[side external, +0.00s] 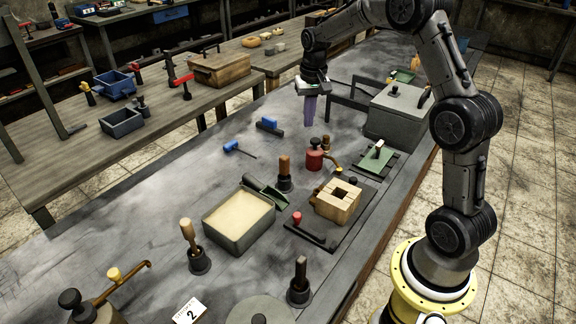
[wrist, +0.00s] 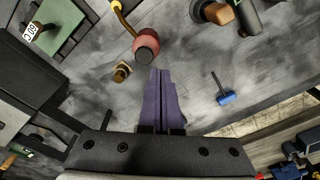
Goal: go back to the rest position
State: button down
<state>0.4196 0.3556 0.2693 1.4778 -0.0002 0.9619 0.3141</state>
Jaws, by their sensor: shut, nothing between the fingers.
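My gripper (side external: 309,112) hangs above the grey workbench (side external: 130,222), fingers pointing down. Its purple fingers are closed together with nothing between them, as the wrist view (wrist: 160,75) also shows. It is well above the bench top and apart from all objects. The nearest items below are a red pot (side external: 314,156) with a brass spout and a blue-headed tool (side external: 232,146) lying on the bench. The red pot shows just beyond the fingertips in the wrist view (wrist: 146,42).
A sand-filled box (side external: 238,246), wooden block mould (side external: 338,203), rammers (side external: 285,176) and a green plate (side external: 377,158) stand on the bench. A large grey lidded box (side external: 398,118) is right of my gripper. The bench's left middle is clear.

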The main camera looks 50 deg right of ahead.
jog(key=s+a+r+n+t, duration=0.2)
jog(key=s+a+r, duration=0.4)
jog(key=a+r, duration=0.15)
jog(key=s+a+r+n+t, duration=0.2)
jog(key=s+a+r, duration=0.45)
jog(key=r, duration=0.25)
jog(key=s+a+f+n, duration=0.2)
jog(key=s, duration=0.5)
jog(key=s+a+f+n, duration=0.2)
jog(key=s+a+f, duration=0.1)
jog(key=s, duration=0.4)
jog(key=shift+s+a+f+t, duration=0.25)
jog(key=shift+s+f+t, duration=0.1)
jog(key=shift+t, duration=0.05)
